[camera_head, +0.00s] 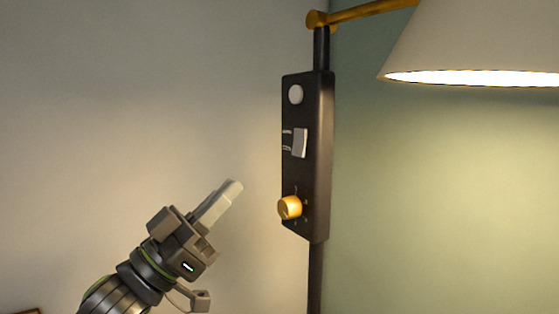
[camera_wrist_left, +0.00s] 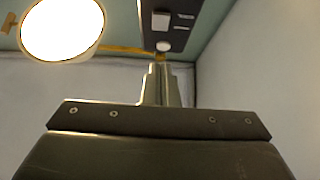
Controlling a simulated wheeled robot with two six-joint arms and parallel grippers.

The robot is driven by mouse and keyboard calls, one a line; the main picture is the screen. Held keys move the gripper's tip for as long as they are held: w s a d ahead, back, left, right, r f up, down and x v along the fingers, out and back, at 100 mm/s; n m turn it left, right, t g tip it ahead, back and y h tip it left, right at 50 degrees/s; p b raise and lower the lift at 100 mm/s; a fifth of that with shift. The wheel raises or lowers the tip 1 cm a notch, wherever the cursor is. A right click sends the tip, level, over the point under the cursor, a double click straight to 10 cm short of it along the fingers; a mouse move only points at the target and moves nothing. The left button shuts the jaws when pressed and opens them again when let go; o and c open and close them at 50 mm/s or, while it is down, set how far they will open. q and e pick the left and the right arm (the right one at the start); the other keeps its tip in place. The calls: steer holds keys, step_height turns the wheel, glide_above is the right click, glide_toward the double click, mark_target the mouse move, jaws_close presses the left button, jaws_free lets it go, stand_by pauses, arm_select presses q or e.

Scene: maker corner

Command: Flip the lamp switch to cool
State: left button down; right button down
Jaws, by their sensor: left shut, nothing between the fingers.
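The lamp's dark control box (camera_head: 316,160) hangs on a black pole in the head view. It bears a round white button (camera_head: 296,95) at the top, a pale rocker switch (camera_head: 299,142) in the middle and a gold knob (camera_head: 290,207) at the bottom. The switch (camera_wrist_left: 161,20) and the white button (camera_wrist_left: 163,46) also show in the left wrist view. My left gripper (camera_head: 235,187) is shut and empty, left of and below the switch, apart from the box. Its fingers (camera_wrist_left: 160,85) show in the wrist view. My right gripper is in neither view.
The lit white lampshade (camera_head: 480,45) hangs at the upper right on a gold arm (camera_head: 365,12); it also shows in the wrist view (camera_wrist_left: 62,28). Plain walls stand behind. The space between my left gripper and the box looks clear.

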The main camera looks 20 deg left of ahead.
mark_target(297, 149)
arm_select(q)
steer(key=shift+w+d+r+p, duration=0.45)
steer(key=shift+w+d+r, duration=0.15)
steer(key=shift+w+d, duration=0.5)
steer(key=shift+w+d+r+p, duration=0.55)
steer(key=shift+w+d, duration=0.3)
steer(key=shift+w, duration=0.5)
steer(key=shift+w+d+r+p, duration=0.35)
steer(key=shift+w+d+r, duration=0.3)
steer(key=shift+w+d, duration=0.45)
steer(key=shift+w+a, duration=0.1)
steer(key=shift+a, duration=0.05)
steer(key=shift+w+d+f+b, duration=0.2)
steer(key=shift+f+b, duration=0.15)
steer(key=shift+b, duration=0.8)
steer(key=shift+w+r+t, duration=0.1)
steer(key=shift+r+t, duration=0.15)
steer(key=shift+t, duration=0.05)
